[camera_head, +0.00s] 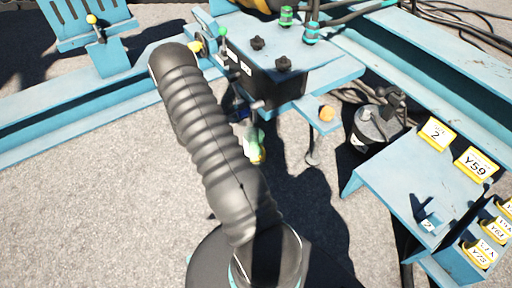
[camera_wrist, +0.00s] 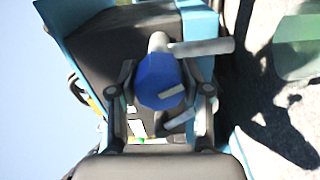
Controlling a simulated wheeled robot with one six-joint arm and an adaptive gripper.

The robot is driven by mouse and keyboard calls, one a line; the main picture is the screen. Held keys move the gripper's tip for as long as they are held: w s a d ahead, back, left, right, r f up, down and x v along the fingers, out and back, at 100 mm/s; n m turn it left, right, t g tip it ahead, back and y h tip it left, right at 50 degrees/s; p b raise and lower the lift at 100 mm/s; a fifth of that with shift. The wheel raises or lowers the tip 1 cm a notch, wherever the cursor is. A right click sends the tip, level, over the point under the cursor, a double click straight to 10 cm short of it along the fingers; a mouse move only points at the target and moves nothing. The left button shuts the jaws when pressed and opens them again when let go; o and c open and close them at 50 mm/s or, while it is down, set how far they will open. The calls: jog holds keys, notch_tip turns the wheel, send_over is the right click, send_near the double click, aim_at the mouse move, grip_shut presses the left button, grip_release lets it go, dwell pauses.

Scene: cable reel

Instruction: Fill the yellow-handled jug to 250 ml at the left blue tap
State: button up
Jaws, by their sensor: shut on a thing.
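In the wrist view a blue tap knob (camera_wrist: 160,82) with grey pipe parts sits between the two fingers of my gripper (camera_wrist: 161,92), which is shut on it. In the head view my gripper is mostly hidden behind my arm; a bit of dark blue from the tap (camera_head: 239,115) shows beside it. A small pale green vessel with some yellow on it (camera_head: 257,146), probably the jug, is below the dark box. A translucent green shape (camera_wrist: 298,45) at the right edge of the wrist view may be the same jug. Its fill level and marks cannot be read.
A dark box on a blue frame (camera_head: 270,75) carries black knobs and green and blue fittings. A blue bench (camera_head: 395,180) with yellow labels stands at the right, beside a grey canister (camera_head: 376,124). Gravel ground (camera_head: 90,210) is open at the left.

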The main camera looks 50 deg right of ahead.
jog(key=n+p, duration=0.1)
jog(key=n, duration=0.5)
jog(key=m+b, duration=0.1)
jog(key=b, duration=0.2)
jog(key=shift+d+f+m, duration=0.1)
jog(key=shift+f+m, duration=0.3)
jog(key=m+b, duration=0.3)
jog(key=b, duration=0.1)
jog(key=shift+r, duration=0.1)
jog(key=shift+r+m, duration=0.2)
jog(key=shift+m, duration=0.2)
jog(key=shift+r+m, duration=0.15)
jog(key=shift+m, duration=0.85)
jog(key=m, duration=0.3)
jog(key=o, duration=1.6)
jog(key=shift+a, duration=0.2)
